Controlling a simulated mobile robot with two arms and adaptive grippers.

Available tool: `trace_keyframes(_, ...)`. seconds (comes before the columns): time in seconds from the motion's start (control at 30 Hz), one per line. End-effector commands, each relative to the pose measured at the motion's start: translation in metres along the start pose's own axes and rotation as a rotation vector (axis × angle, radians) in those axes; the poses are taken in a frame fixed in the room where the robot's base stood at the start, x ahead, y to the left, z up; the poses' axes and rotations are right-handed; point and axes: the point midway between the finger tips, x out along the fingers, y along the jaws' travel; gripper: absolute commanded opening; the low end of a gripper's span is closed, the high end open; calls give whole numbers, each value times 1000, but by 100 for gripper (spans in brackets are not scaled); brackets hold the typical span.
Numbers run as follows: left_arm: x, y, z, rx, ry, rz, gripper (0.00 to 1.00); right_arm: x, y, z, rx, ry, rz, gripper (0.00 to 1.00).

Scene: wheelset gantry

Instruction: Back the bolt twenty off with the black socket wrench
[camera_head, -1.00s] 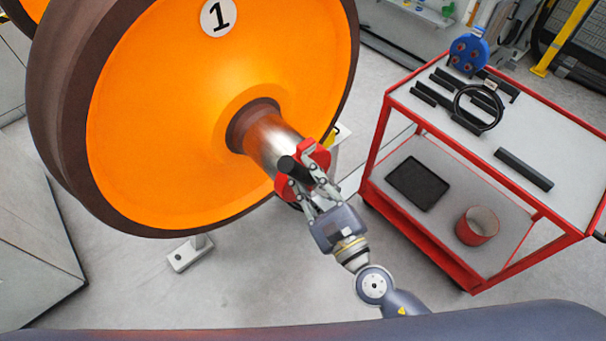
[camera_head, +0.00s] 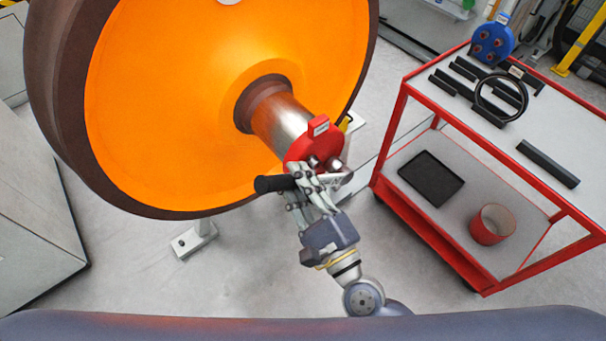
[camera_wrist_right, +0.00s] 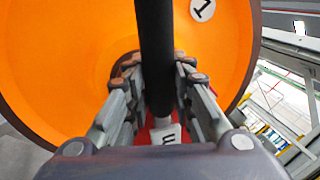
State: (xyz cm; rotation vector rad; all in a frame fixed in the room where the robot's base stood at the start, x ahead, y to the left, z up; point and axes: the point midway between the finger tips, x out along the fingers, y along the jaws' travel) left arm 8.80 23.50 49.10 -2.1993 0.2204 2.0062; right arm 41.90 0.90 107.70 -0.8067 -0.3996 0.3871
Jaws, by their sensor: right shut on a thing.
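The black socket wrench (camera_head: 272,184) is in my right gripper (camera_head: 312,187), in front of the axle end. Its dark handle sticks out to the left of the fingers. In the right wrist view the black handle (camera_wrist_right: 156,55) stands upright between the two fingers of my right gripper (camera_wrist_right: 157,90), which are shut on it. The red axle-end part (camera_head: 312,146) is close behind the gripper, with bright metal bolt-like pieces (camera_head: 333,164) at its lower right. I cannot tell which is bolt twenty, or whether the socket sits on it. My left gripper is not in view.
A large orange wheel (camera_head: 170,110) on a steel axle (camera_head: 281,118) fills the left. A red cart (camera_head: 395,130) stands at the right with black bars, a black ring (camera_head: 501,98) and a blue part (camera_head: 492,42) on top. The floor between is clear.

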Motion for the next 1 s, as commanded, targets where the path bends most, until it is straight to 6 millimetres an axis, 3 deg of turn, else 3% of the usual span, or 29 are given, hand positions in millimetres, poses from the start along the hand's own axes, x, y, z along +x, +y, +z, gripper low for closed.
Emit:
trace_keyframes(0.03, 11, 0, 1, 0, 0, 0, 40, -2, 9, -3, -33, -10, -4, 0)
trace_keyframes(0.1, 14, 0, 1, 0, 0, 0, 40, -3, 13, -2, -69, -18, -5, 0)
trace_keyframes(0.47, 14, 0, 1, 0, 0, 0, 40, -4, 15, 0, -95, -25, -5, 0)
trace_keyframes(0.77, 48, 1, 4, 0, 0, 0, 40, -13, 50, -9, -275, -70, -2, 0)
trace_keyframes(1.0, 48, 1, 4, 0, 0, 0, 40, -13, 52, -7, -318, -81, -4, 0)
